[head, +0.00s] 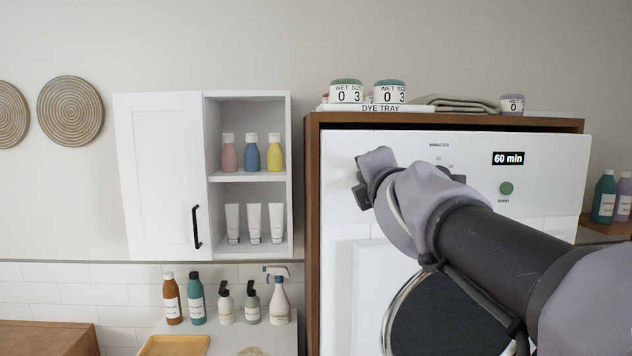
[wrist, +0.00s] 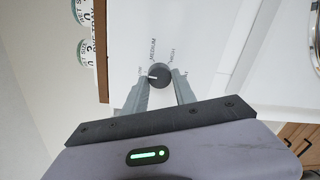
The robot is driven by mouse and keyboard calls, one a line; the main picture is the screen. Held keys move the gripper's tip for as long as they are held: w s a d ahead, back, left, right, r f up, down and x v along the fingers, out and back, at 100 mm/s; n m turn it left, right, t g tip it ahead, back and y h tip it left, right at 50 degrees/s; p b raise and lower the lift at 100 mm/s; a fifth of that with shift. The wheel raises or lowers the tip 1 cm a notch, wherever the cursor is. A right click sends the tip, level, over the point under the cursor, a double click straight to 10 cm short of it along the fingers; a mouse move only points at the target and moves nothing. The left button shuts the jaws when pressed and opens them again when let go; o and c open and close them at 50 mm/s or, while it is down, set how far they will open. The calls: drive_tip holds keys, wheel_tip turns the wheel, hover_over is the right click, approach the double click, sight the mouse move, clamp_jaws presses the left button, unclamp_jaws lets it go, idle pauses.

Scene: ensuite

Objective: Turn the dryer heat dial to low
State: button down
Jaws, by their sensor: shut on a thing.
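The dryer (head: 345,150) is a white machine in a brown wooden surround. Its dark round heat dial (wrist: 159,72) shows in the wrist view, with MEDIUM and HIGH printed beyond it. A light mark on the dial points toward the left, near a small label partly hidden by a finger. My gripper (wrist: 160,82) has one finger on each side of the dial and is shut on it. In the head view my gripper (head: 361,184) is at the panel's upper left and hides the dial.
The panel also has a 60 min display (head: 508,158), a green button (head: 506,188) and a dark knob (head: 452,174) partly behind my arm. A dye tray (head: 385,108) with jars stands on top. A wall cabinet (head: 160,180) with bottles is at left.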

drive_tip(key=shift+n, duration=0.4)
drive_tip(key=c, duration=1)
unclamp_jaws()
